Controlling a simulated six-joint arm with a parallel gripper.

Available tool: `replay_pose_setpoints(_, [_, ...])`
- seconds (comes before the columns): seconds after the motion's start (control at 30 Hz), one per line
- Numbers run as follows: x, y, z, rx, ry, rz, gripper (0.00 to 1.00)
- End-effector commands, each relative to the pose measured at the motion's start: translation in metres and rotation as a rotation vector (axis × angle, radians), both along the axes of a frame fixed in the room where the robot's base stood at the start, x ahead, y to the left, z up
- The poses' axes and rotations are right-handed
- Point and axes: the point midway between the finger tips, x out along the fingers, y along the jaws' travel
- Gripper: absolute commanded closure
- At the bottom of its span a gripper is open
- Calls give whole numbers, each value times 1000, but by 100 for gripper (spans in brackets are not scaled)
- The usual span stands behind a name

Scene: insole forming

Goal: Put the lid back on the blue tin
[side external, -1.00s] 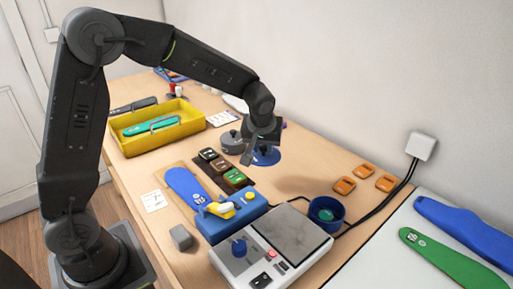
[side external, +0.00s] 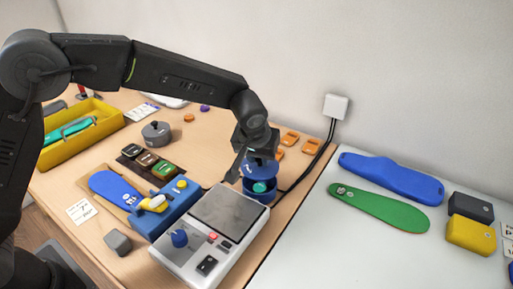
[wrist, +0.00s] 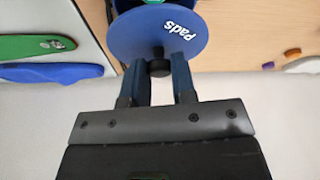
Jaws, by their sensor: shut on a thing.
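My gripper (wrist: 160,68) is shut on the black knob of the blue lid, with one finger on each side in the wrist view. The lid (wrist: 190,28) is a round blue disc marked "Pads"; it also shows in the side view (side external: 249,168). It is held just above the blue tin (side external: 258,197), slightly tilted in the picture. The tin stands open beside the grey machine, with a teal thing (side external: 261,186) visible in it. In the wrist view the lid hides most of the tin. I cannot tell whether lid and rim touch.
The grey machine (side external: 228,210) stands directly left of the tin. Orange pieces (side external: 290,138) and a black cable (side external: 318,160) lie behind it. Green (side external: 380,208) and blue (side external: 390,178) insoles lie on the white surface at right. A grey lidded pot (side external: 156,134) stands farther left.

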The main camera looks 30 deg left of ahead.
Motion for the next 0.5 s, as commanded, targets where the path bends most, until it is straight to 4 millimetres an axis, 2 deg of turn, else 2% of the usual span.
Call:
replay_pose_setpoints(0.3, [0, 0, -29, 1, 1, 0, 98])
replay_pose_setpoints(0.5, [0, 0, -39, 0, 1, 0, 98])
